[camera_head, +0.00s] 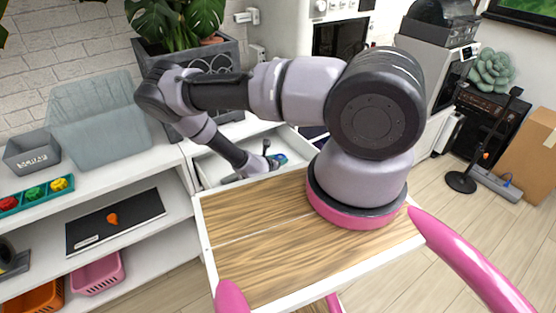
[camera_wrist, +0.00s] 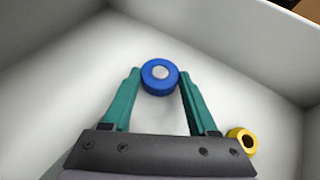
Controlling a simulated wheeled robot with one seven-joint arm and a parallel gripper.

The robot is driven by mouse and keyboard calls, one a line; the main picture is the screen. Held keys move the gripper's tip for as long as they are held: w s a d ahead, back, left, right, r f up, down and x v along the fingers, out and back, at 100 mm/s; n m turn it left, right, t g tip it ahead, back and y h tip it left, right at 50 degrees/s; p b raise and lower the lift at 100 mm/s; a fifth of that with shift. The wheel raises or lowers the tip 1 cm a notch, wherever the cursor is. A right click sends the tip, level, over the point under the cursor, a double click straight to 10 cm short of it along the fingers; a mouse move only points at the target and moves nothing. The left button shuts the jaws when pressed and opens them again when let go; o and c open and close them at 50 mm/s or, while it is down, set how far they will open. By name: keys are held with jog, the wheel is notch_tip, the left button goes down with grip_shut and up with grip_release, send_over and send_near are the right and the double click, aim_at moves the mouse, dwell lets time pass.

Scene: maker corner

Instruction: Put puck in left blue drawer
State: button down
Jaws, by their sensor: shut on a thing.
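A round blue puck (camera_wrist: 160,88) with a grey centre sits between the teal fingertips of my gripper (camera_wrist: 160,76), which is shut on it. The gripper is low inside an open white drawer (camera_head: 212,171), and the drawer's pale floor and walls surround it in the wrist view. In the head view the gripper (camera_head: 268,161) is small, with a bit of blue beside it. I cannot tell whether the puck touches the drawer floor. No blue drawer can be made out.
A yellow ring-shaped piece (camera_wrist: 243,141) lies in the drawer by the right finger. A plant box (camera_head: 218,58) stands behind the drawer. A translucent bin (camera_head: 97,122) and a small grey bin (camera_head: 32,153) stand on the left shelf top, near a tray of coloured pieces (camera_head: 35,194).

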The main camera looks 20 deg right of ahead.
jog(key=shift+f, duration=0.1)
jog(key=shift+c, duration=0.9)
grip_release()
jog(key=v, duration=1.2)
jog(key=shift+a, duration=0.1)
